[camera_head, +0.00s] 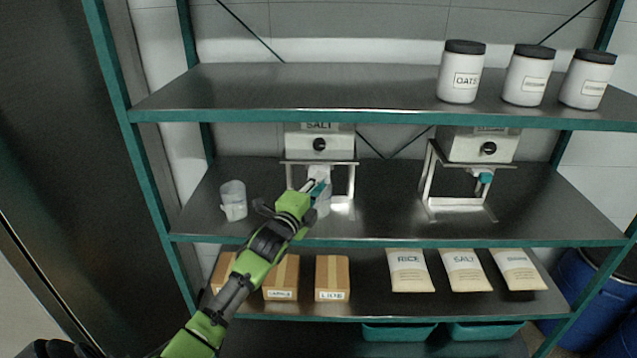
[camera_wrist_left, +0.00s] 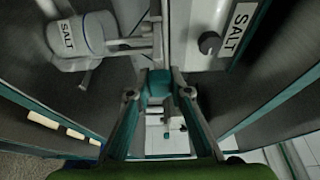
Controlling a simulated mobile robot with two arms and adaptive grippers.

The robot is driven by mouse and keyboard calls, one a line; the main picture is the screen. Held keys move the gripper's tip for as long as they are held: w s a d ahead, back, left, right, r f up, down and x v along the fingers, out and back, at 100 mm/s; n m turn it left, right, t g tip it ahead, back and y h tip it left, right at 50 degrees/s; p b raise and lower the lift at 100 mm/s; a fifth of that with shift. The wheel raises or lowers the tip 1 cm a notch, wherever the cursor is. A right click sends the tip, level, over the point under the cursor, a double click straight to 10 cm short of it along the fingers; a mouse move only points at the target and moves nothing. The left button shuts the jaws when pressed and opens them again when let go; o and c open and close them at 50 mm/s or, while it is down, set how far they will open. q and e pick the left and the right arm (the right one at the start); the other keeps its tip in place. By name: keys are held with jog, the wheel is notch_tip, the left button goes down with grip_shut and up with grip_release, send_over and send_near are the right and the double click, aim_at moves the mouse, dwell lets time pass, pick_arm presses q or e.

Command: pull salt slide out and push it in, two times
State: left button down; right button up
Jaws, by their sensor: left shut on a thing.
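The salt dispenser (camera_head: 320,143), a white box with a SALT label and a black knob, stands on a metal frame on the middle shelf. Its slide has a teal handle that shows in the left wrist view (camera_wrist_left: 157,84). My left gripper (camera_head: 312,190) is at the slide below the dispenser box; in the left wrist view its two fingers (camera_wrist_left: 158,95) are closed around the teal handle. The arm partly hides the slide, so how far it is out is hard to tell. A white container labelled SALT (camera_wrist_left: 78,38) shows close by in the left wrist view. My right gripper is not in view.
A second dispenser (camera_head: 478,146) with a teal handle stands to the right on the middle shelf (camera_head: 390,205). Jars (camera_head: 461,75) are on the top shelf. Boxes (camera_head: 332,278) and bags (camera_head: 410,270) sit on the lower shelf.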

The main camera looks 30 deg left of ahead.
pick_arm(q)
jog(key=c, duration=1.8)
grip_release()
jog(key=shift+c, duration=0.2)
jog(key=shift+s, duration=0.15)
jog(key=s+d, duration=0.1)
jog(key=s, duration=1)
jog(key=shift+s+d, duration=0.35)
jog(key=shift+d, duration=0.05)
jog(key=shift+f, duration=0.15)
